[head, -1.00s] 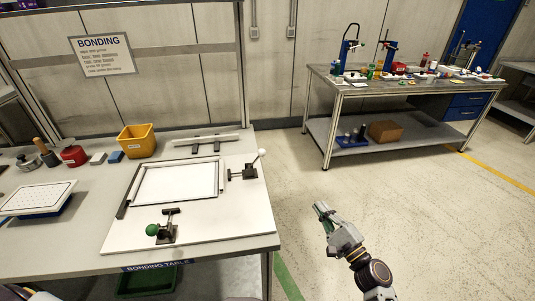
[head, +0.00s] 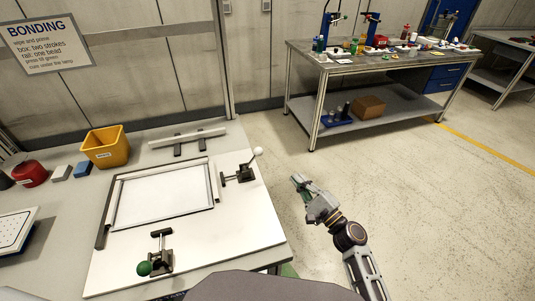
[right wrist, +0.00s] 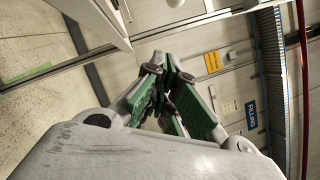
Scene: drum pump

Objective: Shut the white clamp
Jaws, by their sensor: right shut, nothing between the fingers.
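The white clamp (head: 242,172) is a dark toggle clamp with a white ball on its lever, at the right edge of the white board on the bonding table. Its lever slants up to the right, with the ball at the top. A second clamp with a green ball (head: 156,258) sits at the board's near edge. My right gripper (head: 298,181) is to the right of the table, over the floor, apart from the white clamp. It is shut and empty; its green-padded fingers show in the right wrist view (right wrist: 165,95). My left gripper is not in view.
A framed panel (head: 212,185) lies on the board. Behind it are a rail on two dark supports (head: 188,137) and a yellow bin (head: 105,147). A second table (head: 385,60) with many small items stands at the back right. Floor between the tables is clear.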

